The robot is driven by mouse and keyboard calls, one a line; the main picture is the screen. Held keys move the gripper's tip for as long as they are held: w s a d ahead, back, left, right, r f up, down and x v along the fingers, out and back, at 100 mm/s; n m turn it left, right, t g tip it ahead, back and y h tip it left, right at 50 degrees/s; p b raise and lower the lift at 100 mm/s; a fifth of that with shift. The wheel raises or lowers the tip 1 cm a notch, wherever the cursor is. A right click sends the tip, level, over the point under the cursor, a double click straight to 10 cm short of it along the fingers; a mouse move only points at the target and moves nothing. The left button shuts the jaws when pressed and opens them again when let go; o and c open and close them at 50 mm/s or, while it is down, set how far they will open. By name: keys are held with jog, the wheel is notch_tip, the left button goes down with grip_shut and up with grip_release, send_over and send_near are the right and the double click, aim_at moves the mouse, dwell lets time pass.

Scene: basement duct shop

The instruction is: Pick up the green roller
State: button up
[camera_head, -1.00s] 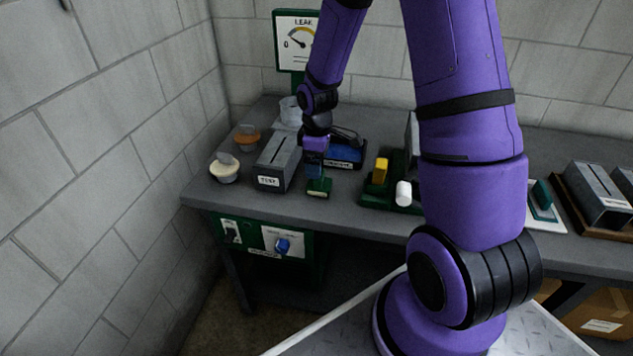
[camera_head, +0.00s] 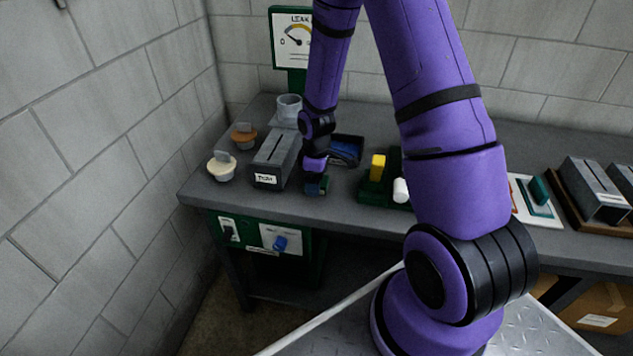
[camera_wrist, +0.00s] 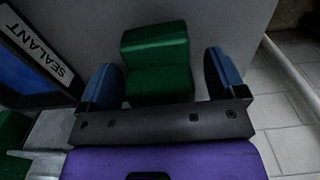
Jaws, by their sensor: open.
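A small green piece (camera_wrist: 157,62), which I take for the green roller, sits on the grey bench near its front edge. In the wrist view it looks like a stepped block with a raised far part. My gripper (camera_wrist: 160,77) is open, with one blue finger on each side of the piece and gaps at both sides. In the head view my gripper (camera_head: 317,180) points down low over the bench and mostly hides the green piece.
The black sealant tray (camera_wrist: 36,45) lies close on the wrist view's left. A grey slotted box (camera_head: 276,160) stands left of my gripper. A green stand with a yellow block (camera_head: 377,167) and white cylinder (camera_head: 401,190) is to the right. The bench edge is close in front.

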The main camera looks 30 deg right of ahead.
jog(key=c, duration=1.1)
jog(key=shift+o, duration=0.2)
jog(key=shift+r, duration=0.1)
jog(key=shift+r, duration=4.95)
jog(key=o, duration=0.4)
jog(key=shift+c, duration=1.2)
jog(key=shift+w, duration=0.1)
